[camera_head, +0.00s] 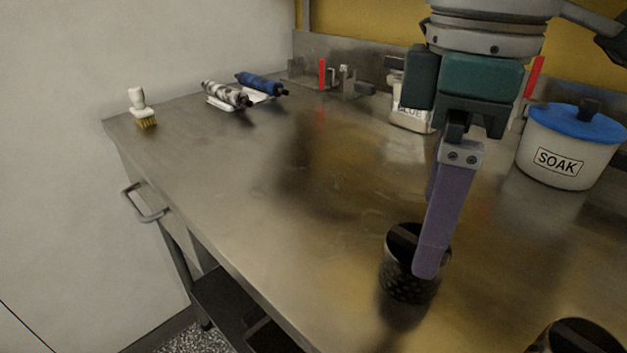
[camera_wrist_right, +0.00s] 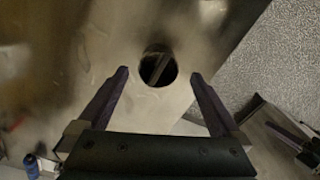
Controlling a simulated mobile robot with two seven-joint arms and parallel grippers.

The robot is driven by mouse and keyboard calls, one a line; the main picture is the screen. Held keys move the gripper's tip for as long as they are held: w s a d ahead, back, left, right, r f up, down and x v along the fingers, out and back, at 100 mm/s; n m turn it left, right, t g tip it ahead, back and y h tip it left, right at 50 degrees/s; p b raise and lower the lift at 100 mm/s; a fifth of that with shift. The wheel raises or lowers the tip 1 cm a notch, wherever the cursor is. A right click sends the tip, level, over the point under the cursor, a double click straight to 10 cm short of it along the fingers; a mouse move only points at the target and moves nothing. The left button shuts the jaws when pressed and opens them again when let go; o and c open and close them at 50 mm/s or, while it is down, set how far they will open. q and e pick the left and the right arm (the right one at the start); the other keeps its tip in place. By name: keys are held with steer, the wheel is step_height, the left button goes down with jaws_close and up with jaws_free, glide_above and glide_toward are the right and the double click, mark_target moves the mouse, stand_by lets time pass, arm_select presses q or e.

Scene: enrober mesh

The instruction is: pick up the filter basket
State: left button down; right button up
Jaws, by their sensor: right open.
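The filter basket (camera_head: 399,282) is a dark, perforated round cup with a bar across its open top. It stands upright on the steel table, low and right of centre in the head view. In the right wrist view the basket (camera_wrist_right: 158,67) shows from above, roughly between the fingertips. My right gripper (camera_head: 428,268) points down with purple fingers. In the wrist view the gripper (camera_wrist_right: 160,74) is open and empty, its fingers spread wider than the basket. In the head view the near finger covers the basket's right part; I cannot tell if it touches.
A white SOAK pot (camera_head: 556,158) with a blue lid stands right. A labelled jar (camera_head: 408,116) is partly behind my arm. A second dark round object (camera_head: 577,337) is at the lower right. The table's middle is clear.

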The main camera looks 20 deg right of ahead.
steer(key=f+b, duration=0.1)
steer(key=f, duration=0.5)
steer(key=shift+w+a+f+b, duration=0.1)
steer(key=shift+w+f+b, duration=0.1)
steer(key=shift+f+b, duration=0.15)
steer(key=c, duration=1.4)
steer(key=shift+r, duration=0.15)
